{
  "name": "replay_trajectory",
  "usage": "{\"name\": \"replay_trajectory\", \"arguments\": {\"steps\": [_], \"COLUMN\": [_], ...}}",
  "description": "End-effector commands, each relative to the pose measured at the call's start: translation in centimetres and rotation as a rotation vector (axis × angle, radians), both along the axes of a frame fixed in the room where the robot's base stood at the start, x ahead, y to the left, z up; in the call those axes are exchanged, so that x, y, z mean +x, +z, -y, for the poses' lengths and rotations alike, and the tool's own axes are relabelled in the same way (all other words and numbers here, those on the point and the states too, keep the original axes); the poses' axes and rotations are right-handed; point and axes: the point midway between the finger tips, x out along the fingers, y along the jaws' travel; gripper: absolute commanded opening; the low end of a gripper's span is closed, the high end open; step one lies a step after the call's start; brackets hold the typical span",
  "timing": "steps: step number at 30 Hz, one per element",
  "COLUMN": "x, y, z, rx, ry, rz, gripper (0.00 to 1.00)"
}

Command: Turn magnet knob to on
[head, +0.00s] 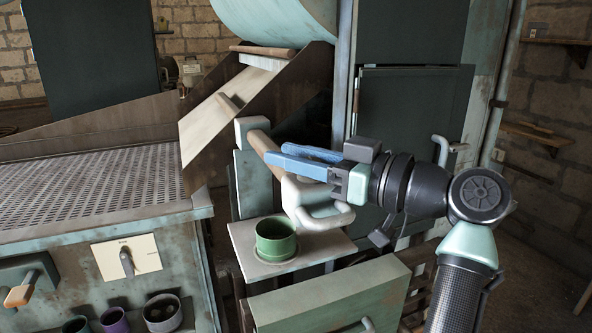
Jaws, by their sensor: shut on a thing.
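The knob (126,264) is a grey handle on a cream plate (150,253) on the front of the teal machine, lower left in the head view. It points roughly up and down; the small lettering around it is too small to read. My gripper (277,153) has blue fingers pointing left, well to the right of the knob and higher in the picture. It is shut on a brown wooden bar (261,144) that runs between pale green blocks; the fingers hide part of the bar and the exact contact.
A green cup (276,239) stands on a metal plate (247,263) below my gripper. A pale green block with a loop handle (328,217) sits just under the fingers. Several round cups (162,312) stand below the knob. A wooden-tipped lever (19,295) is left of it.

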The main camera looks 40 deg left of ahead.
Motion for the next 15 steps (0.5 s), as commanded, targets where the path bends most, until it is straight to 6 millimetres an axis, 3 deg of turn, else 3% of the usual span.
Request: {"name": "replay_trajectory", "arguments": {"steps": [15], "x": [-0.62], "y": [-0.2], "z": [0.1], "rx": [-0.005], "ry": [0.204], "rz": [-0.003], "gripper": [0.0]}}
